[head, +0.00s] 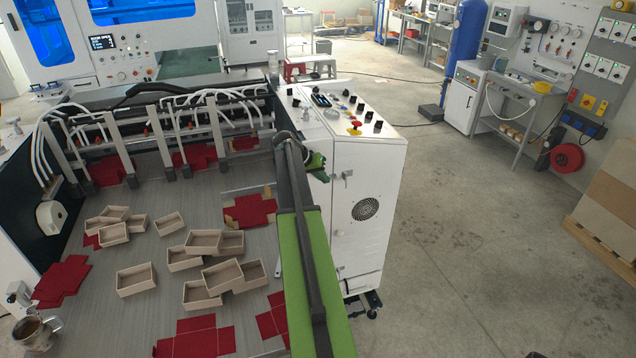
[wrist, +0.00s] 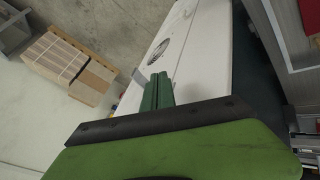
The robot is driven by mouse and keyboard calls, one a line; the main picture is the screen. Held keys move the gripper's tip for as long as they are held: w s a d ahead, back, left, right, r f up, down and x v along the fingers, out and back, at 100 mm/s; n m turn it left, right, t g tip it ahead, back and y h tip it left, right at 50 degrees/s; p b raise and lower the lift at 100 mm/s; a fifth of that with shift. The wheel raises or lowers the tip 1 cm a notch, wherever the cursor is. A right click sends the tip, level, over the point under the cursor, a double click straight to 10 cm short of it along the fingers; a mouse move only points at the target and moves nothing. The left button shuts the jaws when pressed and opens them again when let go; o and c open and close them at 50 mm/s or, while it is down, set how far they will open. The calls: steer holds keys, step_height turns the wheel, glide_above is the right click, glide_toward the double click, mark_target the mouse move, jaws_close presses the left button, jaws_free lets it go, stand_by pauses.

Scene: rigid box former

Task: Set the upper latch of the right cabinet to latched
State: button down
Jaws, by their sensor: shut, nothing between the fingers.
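The right cabinet (head: 366,165) is the white box with a round fan grille (head: 365,209); the grille also shows in the wrist view (wrist: 158,50). Its upper latch (head: 347,174) is a small grey piece on the front face, above and left of the grille. I cannot tell its setting for sure. My gripper (head: 318,164) is shut and empty, near the cabinet's upper left edge, left of the latch and apart from it. In the wrist view, my green fingers (wrist: 157,90) are together, with a small grey piece (wrist: 138,77) beside them, probably the latch.
A lower latch (head: 340,268) sits near the cabinet's bottom. Knobs and a red-yellow stop button (head: 354,128) stand on the cabinet top. A grey table (head: 150,245) with several trays and red blanks lies left. The floor (head: 480,240) right of the cabinet is clear.

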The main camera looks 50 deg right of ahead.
steer(key=shift+s+d+f+b, duration=0.15)
steer(key=shift+s+d+f, duration=0.25)
steer(key=shift+s+d, duration=0.25)
steer(key=shift+s+d+f+b, duration=0.15)
steer(key=shift+s+d+f, duration=0.3)
steer(key=shift+s, duration=0.3)
steer(key=shift+s+d+f+b, duration=0.15)
steer(key=shift+s+d+f, duration=0.15)
steer(key=shift+s+d, duration=0.4)
